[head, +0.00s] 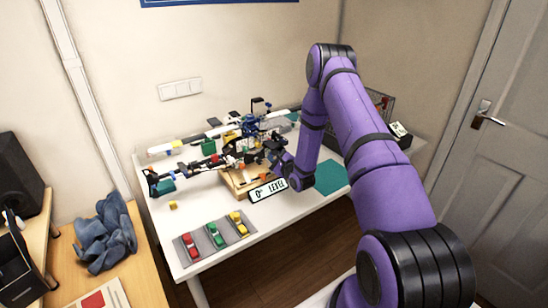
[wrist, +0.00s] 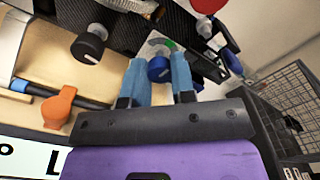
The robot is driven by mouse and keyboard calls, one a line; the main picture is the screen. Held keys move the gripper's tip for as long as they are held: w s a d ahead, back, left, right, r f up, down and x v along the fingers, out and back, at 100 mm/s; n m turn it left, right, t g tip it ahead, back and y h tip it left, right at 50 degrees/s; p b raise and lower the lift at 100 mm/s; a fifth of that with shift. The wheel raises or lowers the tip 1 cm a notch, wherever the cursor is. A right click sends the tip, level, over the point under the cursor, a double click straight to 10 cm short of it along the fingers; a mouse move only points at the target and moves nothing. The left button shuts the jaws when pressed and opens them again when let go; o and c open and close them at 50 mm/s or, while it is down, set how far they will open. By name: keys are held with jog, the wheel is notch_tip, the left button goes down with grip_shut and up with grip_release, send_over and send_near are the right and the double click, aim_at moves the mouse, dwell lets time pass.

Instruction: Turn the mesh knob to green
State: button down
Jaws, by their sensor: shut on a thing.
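In the wrist view a round blue knob (wrist: 159,70) sits between the two light-blue fingers of my gripper (wrist: 158,66), which is shut on it. A green mark (wrist: 171,45) shows just beyond the knob on a pale plate. Which way the knob points is hidden by the fingers and the angle. In the head view my gripper (head: 276,151) reaches the right side of the drone-like assembly (head: 245,140) on its wooden stand (head: 233,182); the knob cannot be made out there.
A black knob (wrist: 89,45) with a white mark and an orange lever (wrist: 60,106) are to the left in the wrist view. A sign reading "0° LEVEL" (head: 268,190) stands in front. A tray with toy cars (head: 214,235) lies at the table's front left. A wire basket (wrist: 285,95) is right.

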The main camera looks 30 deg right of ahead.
jog(key=shift+f, duration=0.1)
jog(key=c, duration=0.9)
grip_release()
jog(key=shift+c, duration=0.2)
